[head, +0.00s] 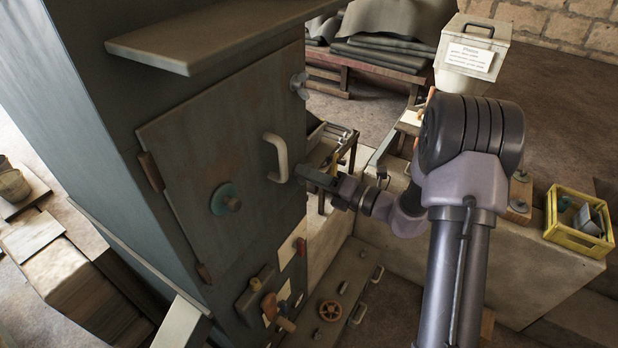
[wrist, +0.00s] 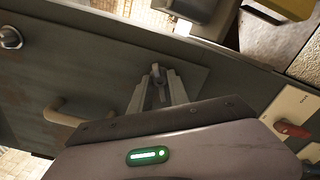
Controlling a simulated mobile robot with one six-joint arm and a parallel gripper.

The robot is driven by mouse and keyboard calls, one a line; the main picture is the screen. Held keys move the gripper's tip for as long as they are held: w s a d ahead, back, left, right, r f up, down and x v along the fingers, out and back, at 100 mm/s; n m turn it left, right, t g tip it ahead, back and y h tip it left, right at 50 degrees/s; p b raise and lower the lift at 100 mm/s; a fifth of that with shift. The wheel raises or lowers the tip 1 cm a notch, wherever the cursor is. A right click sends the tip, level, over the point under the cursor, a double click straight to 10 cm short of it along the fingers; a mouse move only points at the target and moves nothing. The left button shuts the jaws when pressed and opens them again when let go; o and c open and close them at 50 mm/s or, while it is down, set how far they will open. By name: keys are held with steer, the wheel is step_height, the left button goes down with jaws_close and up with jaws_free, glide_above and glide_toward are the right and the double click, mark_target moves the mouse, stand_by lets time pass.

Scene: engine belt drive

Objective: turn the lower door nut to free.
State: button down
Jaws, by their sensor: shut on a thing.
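The grey-green cabinet door (head: 215,150) is closed, with a pale curved handle (head: 276,158) near its right edge. The handle also shows in the wrist view (wrist: 66,113). The lower door nut (wrist: 157,76) is a small metal piece at the door's edge, between my fingertips. My gripper (wrist: 158,90) is shut on it from the side. In the head view my gripper (head: 308,175) reaches the door's right edge just beside the handle and mostly hides this nut. The upper door nut (head: 299,84) sits higher on the same edge; it also shows in the wrist view (wrist: 11,37).
A yellow crate (head: 578,222) stands on a ledge at the right. A labelled white bin (head: 470,58) stands at the back.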

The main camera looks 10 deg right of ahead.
steer(key=shift+f+n+b, duration=0.1)
steer(key=shift+n+b, duration=4.25)
steer(key=shift+n, duration=1.55)
steer(key=c, duration=1.3)
jaws_free()
steer(key=shift+o, duration=0.2)
